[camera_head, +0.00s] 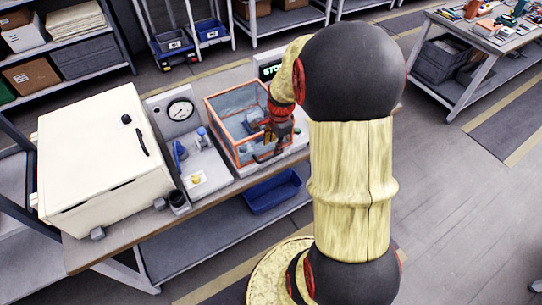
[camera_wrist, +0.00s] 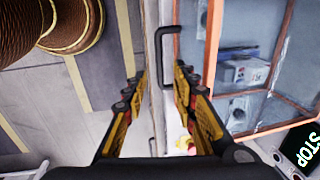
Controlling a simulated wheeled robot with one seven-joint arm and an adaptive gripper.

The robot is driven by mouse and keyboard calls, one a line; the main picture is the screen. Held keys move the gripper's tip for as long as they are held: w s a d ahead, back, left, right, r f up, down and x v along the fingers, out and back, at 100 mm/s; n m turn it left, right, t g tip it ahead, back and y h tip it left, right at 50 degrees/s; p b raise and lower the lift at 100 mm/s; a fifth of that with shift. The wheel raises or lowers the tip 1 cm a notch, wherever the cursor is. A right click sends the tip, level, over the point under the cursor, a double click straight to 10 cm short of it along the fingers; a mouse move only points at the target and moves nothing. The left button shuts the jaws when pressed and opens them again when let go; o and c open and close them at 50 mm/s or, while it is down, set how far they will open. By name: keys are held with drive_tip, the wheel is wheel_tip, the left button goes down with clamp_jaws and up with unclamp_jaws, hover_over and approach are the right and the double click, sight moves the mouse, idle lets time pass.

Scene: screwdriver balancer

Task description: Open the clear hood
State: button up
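The clear hood (camera_head: 221,131) is a see-through box with an orange frame on the workbench, left of my arm. It appears closed. In the wrist view its orange frame (camera_wrist: 279,50) and clear panels fill the right side, with a small device visible through them. A black bar handle (camera_wrist: 162,58) is on the hood's near side. My gripper (camera_head: 280,126) is at the hood's right front side. In the wrist view my gripper (camera_wrist: 157,88) has its fingers apart, with the handle just beyond the gap between the fingertips. Nothing is held. Contact with the handle cannot be told.
A large cream cabinet (camera_head: 95,150) and a station with a round gauge (camera_head: 180,110) stand left of the hood on the bench. A STOP display (camera_head: 270,71) is behind it. A blue bin (camera_head: 272,190) is on the shelf below. Open floor lies to the right.

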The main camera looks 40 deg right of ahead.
sight(271, 156)
drive_tip(key=f, duration=0.2)
drive_tip(key=w+f+b, duration=0.1)
drive_tip(key=f, duration=0.4)
drive_tip(key=shift+w+d+f+b, duration=0.15)
drive_tip(key=shift+f+b, duration=0.05)
drive_tip(key=shift+b, duration=0.2)
clamp_jaws()
idle(0.6)
